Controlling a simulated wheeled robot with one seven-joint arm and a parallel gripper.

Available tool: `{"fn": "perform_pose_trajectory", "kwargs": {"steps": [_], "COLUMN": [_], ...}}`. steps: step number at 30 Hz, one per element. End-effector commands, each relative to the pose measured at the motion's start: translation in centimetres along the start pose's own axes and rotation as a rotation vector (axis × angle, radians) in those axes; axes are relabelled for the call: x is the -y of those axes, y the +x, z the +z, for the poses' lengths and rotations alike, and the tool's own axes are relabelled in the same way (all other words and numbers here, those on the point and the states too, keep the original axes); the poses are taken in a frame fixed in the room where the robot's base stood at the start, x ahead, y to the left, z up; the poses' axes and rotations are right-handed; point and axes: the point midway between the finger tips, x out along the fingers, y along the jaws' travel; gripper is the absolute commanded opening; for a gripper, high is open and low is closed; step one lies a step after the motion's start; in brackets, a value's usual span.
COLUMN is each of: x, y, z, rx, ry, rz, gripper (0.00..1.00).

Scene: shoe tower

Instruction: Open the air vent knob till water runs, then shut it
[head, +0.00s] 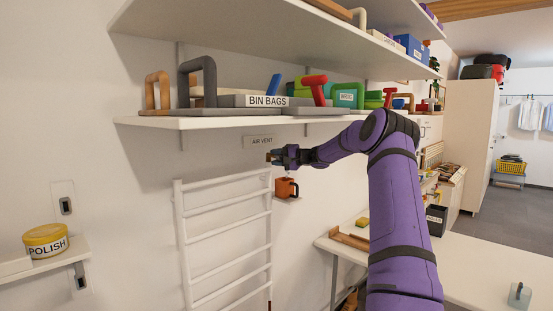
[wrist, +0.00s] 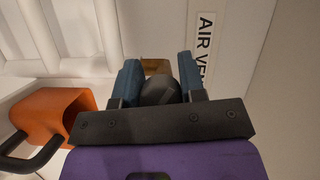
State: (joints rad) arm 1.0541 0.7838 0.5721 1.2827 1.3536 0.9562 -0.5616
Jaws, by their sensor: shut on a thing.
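My gripper (head: 272,157) is at the wall just below the AIR VENT label (head: 262,141), above the top right corner of the white towel radiator (head: 222,240). In the wrist view my gripper (wrist: 157,70) is shut on the knob, one finger on each side. An orange mug (head: 286,187) with a dark handle sits below my gripper; it also shows in the wrist view (wrist: 50,112). I see no water.
A long white shelf (head: 215,123) with boxes and tools overhangs just above my gripper. A yellow POLISH tin (head: 46,240) stands on a small shelf at the left. A white table (head: 480,262) with a yellow block (head: 362,222) lies at the lower right.

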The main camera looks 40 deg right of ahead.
Motion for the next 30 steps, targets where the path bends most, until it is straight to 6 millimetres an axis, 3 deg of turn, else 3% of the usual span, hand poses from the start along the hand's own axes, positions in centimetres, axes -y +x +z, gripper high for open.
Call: {"fn": "perform_pose_trajectory", "kwargs": {"steps": [10,11,14,23,30], "x": [-0.2,-0.2,-0.2,-0.1,0.0], "y": [0.0,0.0,0.0,-0.1,-2.9], "z": [0.1,0.1,0.1,0.0,-0.1], "rx": [0.002,0.002,0.001,0.0,-0.002], "ry": [0.0,0.0,0.0,-0.001,-0.002], "rz": [0.003,0.003,0.003,0.002,0.002], "gripper": [0.14,0.4,0.63,0.63,0.63]}}
